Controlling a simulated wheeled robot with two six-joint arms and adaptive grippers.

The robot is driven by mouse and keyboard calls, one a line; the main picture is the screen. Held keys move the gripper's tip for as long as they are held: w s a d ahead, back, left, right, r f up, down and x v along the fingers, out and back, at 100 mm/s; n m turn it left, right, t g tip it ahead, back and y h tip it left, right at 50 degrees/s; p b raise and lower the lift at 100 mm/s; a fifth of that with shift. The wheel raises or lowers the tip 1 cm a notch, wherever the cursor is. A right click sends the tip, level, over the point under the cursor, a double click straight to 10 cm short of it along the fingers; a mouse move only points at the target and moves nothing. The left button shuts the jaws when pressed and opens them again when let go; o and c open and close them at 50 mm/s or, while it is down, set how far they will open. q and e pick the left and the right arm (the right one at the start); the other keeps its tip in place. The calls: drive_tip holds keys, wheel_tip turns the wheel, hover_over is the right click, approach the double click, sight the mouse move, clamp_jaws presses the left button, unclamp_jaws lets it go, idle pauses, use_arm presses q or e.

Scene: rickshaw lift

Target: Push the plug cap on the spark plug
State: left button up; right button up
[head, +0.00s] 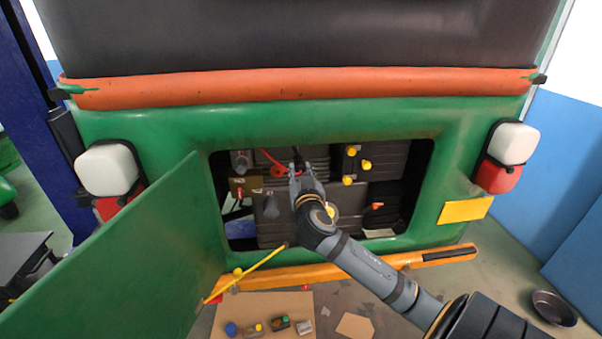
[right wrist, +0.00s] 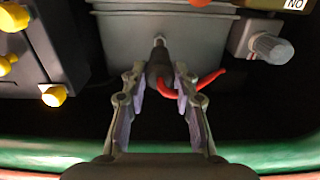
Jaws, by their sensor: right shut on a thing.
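My right gripper (head: 306,174) reaches into the engine opening of the green rickshaw. In the right wrist view, its two fingers (right wrist: 160,84) are shut on the dark plug cap (right wrist: 158,68), which has a red cable (right wrist: 205,80) running off to the right. The cap points away from the gripper at the grey engine block (right wrist: 100,45). A small pale tip, seemingly the spark plug (right wrist: 159,39), shows just at the cap's far end. I cannot tell how far the cap sits over it. My left gripper is not in view.
The opening has a green rim and an open green door (head: 130,255) at left. Yellow knobs (head: 348,180) and a grey knob (right wrist: 270,47) stick out near the gripper. A yellow rod (head: 245,273) leans below the opening. A cardboard sheet (head: 262,303) with small parts lies on the floor.

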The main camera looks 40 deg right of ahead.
sight(299, 162)
drive_tip(key=shift+x, duration=1.75)
drive_tip(key=shift+w+d+b, duration=0.3)
drive_tip(key=shift+w+b, duration=0.05)
drive_tip(key=shift+w, duration=0.15)
idle(2.0)
drive_tip(key=o, duration=1.1)
drive_tip(key=shift+c, duration=0.4)
drive_tip(key=shift+p+v, duration=0.3)
drive_tip(key=shift+v, duration=3.8)
